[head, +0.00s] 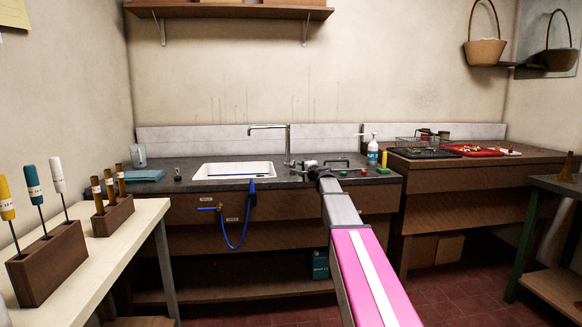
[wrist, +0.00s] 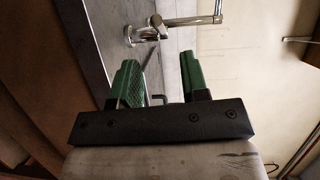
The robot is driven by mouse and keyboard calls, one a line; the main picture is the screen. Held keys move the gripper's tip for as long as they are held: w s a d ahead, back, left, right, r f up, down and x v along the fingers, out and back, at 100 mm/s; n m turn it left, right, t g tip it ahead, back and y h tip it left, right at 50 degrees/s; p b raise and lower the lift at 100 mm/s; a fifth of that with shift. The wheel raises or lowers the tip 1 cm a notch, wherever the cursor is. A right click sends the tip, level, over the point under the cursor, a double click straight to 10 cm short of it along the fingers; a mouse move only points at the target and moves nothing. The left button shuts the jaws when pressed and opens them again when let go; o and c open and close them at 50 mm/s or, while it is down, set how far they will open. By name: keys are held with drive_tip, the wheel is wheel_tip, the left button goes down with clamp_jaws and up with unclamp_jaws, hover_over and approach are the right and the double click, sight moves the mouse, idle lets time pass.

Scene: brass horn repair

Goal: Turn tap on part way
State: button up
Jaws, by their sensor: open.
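The chrome tap (head: 288,143) stands behind the white sink (head: 225,172), its spout reaching left over the basin. In the wrist view the tap (wrist: 188,21) shows sideways beyond my fingertips, with a round base and a short part like a lever near it. My gripper (wrist: 157,78) has green pads set apart, with no part of the tap held between them. A thin metal piece shows in the gap; I cannot tell what it is. In the head view my gripper (head: 309,166) is small, to the right of the tap, partly hidden by my arm.
A soap bottle (head: 373,150) and small coloured items stand on the counter (head: 350,177) to the right. A blue hose (head: 241,226) hangs in front of the sink. A screwdriver block (head: 48,262) stands on the left bench. Wall shelf (head: 228,13) is above.

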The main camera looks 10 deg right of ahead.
sight(291, 165)
drive_tip(key=x, duration=1)
drive_tip(key=shift+s+f, duration=0.1)
clamp_jaws()
